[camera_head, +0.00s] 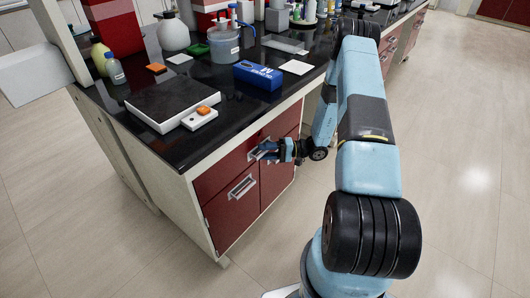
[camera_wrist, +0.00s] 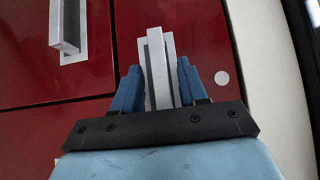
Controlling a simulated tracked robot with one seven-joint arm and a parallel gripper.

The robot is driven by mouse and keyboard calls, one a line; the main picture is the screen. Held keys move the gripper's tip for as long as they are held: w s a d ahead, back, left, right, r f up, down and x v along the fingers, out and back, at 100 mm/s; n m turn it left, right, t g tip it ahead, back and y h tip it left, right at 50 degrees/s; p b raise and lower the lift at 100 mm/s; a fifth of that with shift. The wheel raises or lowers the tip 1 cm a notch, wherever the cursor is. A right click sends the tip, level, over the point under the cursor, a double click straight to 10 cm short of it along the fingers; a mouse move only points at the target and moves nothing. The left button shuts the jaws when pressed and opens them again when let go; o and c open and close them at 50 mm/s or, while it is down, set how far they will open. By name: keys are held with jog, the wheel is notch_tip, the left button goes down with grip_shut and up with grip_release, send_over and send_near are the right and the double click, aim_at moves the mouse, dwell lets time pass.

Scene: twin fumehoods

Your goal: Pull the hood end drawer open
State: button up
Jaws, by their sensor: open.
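The red hood end drawer (camera_head: 222,174) is in the bench's end cabinet, just under the black worktop, and its front looks flush with the cabinet. Its pale bar handle (camera_wrist: 156,58) stands between my gripper's two blue fingers in the wrist view. My gripper (camera_wrist: 158,74) is open, with a finger on each side of the handle and a visible gap at each side. In the head view my gripper (camera_head: 265,152) is at the drawer front and partly hides the handle. Whether the fingertips touch the drawer front cannot be told.
A second pale handle (camera_head: 241,187) is on the red front below left; a handle also shows at upper left in the wrist view (camera_wrist: 66,35). The black worktop (camera_head: 180,150) carries a balance-like slab (camera_head: 172,100), a blue box (camera_head: 257,75) and bottles. Floor in front is clear.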

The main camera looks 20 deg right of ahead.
jog(key=shift+c, duration=0.2)
grip_shut()
jog(key=shift+s+f, duration=0.1)
jog(key=shift+s, duration=0.05)
